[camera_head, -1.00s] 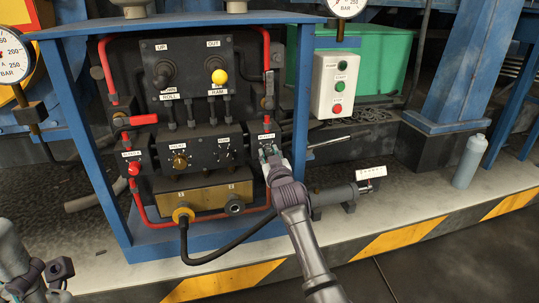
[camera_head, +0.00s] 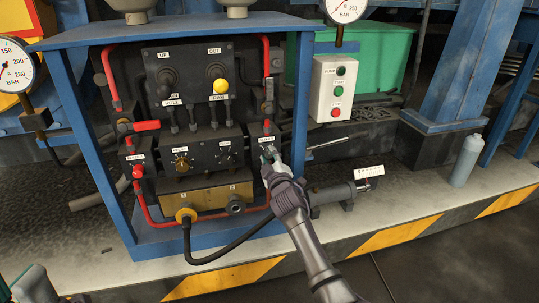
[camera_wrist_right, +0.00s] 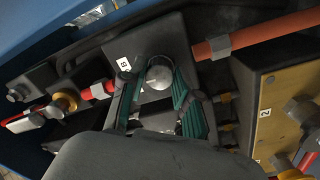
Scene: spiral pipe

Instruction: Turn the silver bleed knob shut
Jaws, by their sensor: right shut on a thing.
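The silver bleed knob (camera_wrist_right: 159,74) shows in the right wrist view as a round, shiny cap between green-padded fingers. My right gripper (camera_head: 270,152) is shut on it at the dark block on the right side of the panel. In the head view the fingers mostly hide the knob. It sits on the front of the labelled black block (camera_head: 258,145). The knob's turn angle cannot be read. My left gripper (camera_head: 33,284) shows only partly at the bottom left corner, away from the panel, with a teal pad in view.
The panel sits in a blue frame (camera_head: 299,110) whose right post stands close beside my right gripper. Red pipes, a yellow-tipped lever (camera_head: 220,87), a brass block (camera_head: 207,198) and a black hose (camera_head: 230,246) are nearby. A button box (camera_head: 334,90) hangs at right.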

